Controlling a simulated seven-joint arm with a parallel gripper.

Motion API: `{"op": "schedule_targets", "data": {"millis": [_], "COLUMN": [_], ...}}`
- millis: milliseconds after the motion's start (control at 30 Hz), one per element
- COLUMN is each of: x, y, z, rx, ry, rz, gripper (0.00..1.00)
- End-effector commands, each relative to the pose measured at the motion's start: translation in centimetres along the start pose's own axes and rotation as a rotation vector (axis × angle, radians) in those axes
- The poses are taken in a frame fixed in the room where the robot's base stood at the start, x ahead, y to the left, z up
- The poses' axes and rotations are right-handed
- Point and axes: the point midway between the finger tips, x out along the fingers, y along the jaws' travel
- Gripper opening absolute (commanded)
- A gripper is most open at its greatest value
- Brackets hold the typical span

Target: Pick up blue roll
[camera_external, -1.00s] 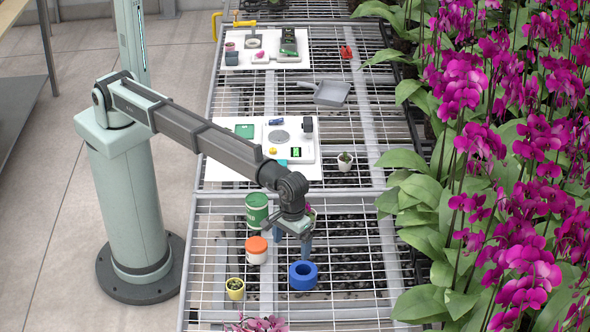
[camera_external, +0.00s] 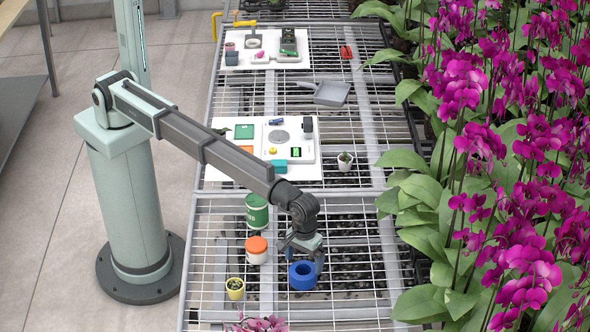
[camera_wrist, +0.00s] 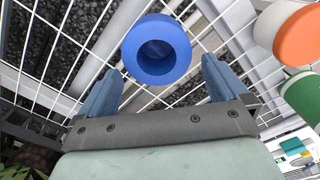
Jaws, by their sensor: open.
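The blue roll (camera_external: 303,275) is a thick ring with a round hole, resting on the wire bench. In the wrist view the blue roll (camera_wrist: 157,49) lies just beyond the fingertips, roughly centred between them, with its hole facing the camera. My gripper (camera_external: 303,262) is directly at the roll in the external view, with a finger over its right edge. In the wrist view my gripper (camera_wrist: 155,85) has its two blue-grey fingers apart with nothing between them. I cannot tell whether a finger touches the roll.
A white jar with an orange lid (camera_external: 256,250) stands close left of the roll. Purple orchids (camera_external: 510,180) line the right side. The bench right of the roll is clear.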

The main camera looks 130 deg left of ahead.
Motion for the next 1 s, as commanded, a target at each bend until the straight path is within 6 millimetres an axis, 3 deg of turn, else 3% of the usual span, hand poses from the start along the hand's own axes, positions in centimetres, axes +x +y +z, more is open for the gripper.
{"op": "schedule_targets", "data": {"millis": [433, 700, 1000], "x": [4.7, 5.1, 5.0], "y": [0.3, 0.3, 0.3], "z": [0.7, 0.7, 0.6], "rx": [0.000, 0.000, 0.000], "ry": [0.000, 0.000, 0.000], "rz": [0.000, 0.001, 0.000], "gripper": [1.00, 1.00, 0.72]}}
